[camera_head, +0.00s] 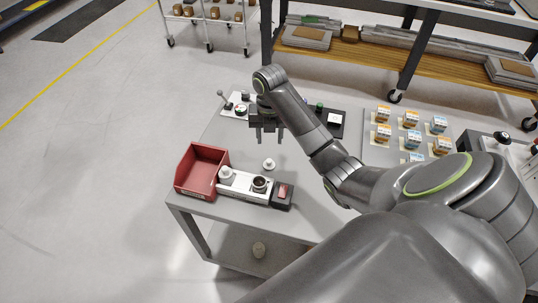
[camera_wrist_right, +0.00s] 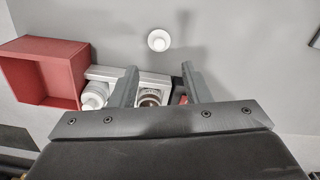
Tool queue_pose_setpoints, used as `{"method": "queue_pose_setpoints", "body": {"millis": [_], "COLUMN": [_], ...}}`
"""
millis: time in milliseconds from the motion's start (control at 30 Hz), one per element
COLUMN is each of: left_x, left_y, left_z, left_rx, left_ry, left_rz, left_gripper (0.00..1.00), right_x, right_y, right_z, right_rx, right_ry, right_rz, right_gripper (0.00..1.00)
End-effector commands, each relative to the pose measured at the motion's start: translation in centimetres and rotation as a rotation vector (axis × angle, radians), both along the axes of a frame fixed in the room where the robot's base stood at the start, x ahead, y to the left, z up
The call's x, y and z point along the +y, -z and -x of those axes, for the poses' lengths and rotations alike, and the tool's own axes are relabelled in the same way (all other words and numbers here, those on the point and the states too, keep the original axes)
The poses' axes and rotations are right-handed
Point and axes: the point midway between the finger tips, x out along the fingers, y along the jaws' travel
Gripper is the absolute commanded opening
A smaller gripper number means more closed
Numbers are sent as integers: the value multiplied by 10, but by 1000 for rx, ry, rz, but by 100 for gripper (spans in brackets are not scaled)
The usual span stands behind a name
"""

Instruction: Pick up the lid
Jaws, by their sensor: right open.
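A small white round piece with a knob, which looks like the lid (camera_head: 269,163), lies on the grey table (camera_head: 216,207) behind a white fixture (camera_head: 242,186). It also shows in the right wrist view (camera_wrist_right: 158,40), beyond the fingertips. My right gripper (camera_head: 268,140) points down above the table, open and empty, apart from the lid. Its two fingers also show in the wrist view (camera_wrist_right: 158,80). The fixture holds a white capped piece (camera_head: 226,173) on its left and an open round container with a dark inside (camera_head: 260,184) on its right. My left gripper is not in view.
A red bin (camera_head: 203,168) stands left of the fixture. A dark box with a red switch (camera_head: 283,192) adjoins its right end. Small panels with knobs (camera_head: 240,108) lie at the table's back. Several small boxes (camera_head: 410,119) stand at the right.

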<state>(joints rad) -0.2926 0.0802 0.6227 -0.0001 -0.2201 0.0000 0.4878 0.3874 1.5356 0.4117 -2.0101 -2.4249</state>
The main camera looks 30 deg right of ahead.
Motion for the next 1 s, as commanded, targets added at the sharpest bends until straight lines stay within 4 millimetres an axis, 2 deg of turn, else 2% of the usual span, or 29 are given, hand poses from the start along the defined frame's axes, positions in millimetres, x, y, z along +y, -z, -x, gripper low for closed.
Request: {"method": "queue_pose_setpoints", "body": {"millis": [33, 433, 600, 833, 1000], "left_x": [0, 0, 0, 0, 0], "left_y": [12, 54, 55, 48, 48], "left_z": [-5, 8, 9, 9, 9], "left_rx": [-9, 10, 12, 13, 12], "left_ry": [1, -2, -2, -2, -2], "left_rz": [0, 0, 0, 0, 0], "left_gripper": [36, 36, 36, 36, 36], "right_x": [0, 0, 1, 2, 2], "right_y": [12, 54, 60, 93, 106], "right_z": [0, 0, 0, 0, 0], "right_rx": [0, 0, 1, 4, 1], "right_ry": [0, 0, 1, 1, 0], "right_rz": [0, 0, -1, -1, 0], "right_gripper": [43, 43, 43, 43, 43]}}
